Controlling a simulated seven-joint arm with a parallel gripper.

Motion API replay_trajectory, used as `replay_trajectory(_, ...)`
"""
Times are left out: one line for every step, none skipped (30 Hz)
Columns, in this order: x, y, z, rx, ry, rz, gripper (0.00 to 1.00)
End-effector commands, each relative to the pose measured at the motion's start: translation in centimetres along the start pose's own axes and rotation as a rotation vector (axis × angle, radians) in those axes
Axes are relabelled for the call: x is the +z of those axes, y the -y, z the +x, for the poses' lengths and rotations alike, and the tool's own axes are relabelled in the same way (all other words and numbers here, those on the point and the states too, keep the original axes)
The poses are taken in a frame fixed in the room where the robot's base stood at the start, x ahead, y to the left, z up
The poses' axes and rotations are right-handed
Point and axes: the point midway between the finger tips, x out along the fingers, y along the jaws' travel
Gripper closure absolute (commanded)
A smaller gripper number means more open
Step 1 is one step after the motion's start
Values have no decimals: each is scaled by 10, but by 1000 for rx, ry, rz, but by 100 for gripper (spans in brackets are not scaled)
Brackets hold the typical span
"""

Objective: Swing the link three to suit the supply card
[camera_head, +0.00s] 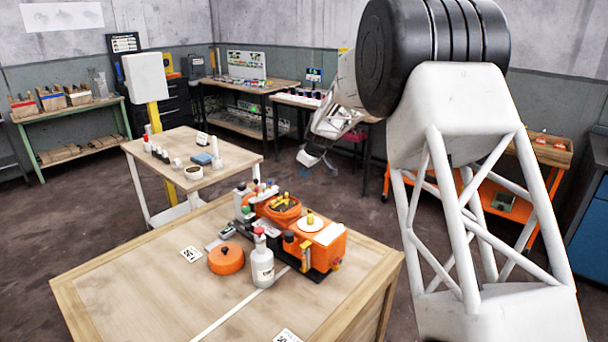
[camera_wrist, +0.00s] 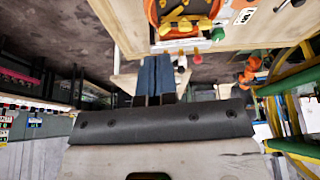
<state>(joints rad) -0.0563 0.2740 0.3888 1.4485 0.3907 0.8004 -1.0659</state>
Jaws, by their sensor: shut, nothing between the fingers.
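The ring inverter (camera_head: 318,249) is an orange unit at the back right of the wooden table (camera_head: 150,300). Its round orange housing (camera_head: 282,204) holds yellow links, which also show at the top of the wrist view (camera_wrist: 183,20). I cannot tell which link is number three or how it points. A small white card with black print (camera_head: 191,254) lies left of the unit, and another card (camera_head: 286,336) is cut off at the front edge. Their print is too small to read surely. My gripper (camera_wrist: 157,62) is shut and empty, apart from the unit.
A round orange lid (camera_head: 226,259) and a white bottle with a red cap (camera_head: 262,264) stand in front of the unit. A side table (camera_head: 235,167) with small items stands behind. The left part of the wooden table is mostly clear.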

Motion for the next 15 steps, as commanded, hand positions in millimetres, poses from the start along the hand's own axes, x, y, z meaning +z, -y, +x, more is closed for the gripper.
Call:
replay_trajectory(0, 0, 0, -1, 0, 4, 100)
replay_trajectory(0, 0, 0, -2, 0, 8, 100)
replay_trajectory(0, -1, 0, -3, 0, 18, 100)
replay_trajectory(1, -1, 1, -5, -1, 27, 100)
replay_trajectory(1, -2, 1, -7, -1, 41, 100)
replay_trajectory(2, -2, 2, -12, -1, 63, 100)
replay_trajectory(2, -3, 2, -15, -1, 84, 100)
replay_trajectory(3, -4, 3, -20, -1, 108, 100)
replay_trajectory(4, -4, 3, -28, -2, 146, 100)
replay_trajectory(4, -5, 4, -34, -2, 179, 100)
replay_trajectory(5, -6, 4, -41, -2, 215, 100)
replay_trajectory(6, -8, 5, -50, -2, 267, 100)
replay_trajectory(7, -9, 6, -58, -1, 309, 100)
replay_trajectory(8, -10, 7, -67, -1, 354, 100)
replay_trajectory(10, -12, 8, -80, 1, 418, 100)
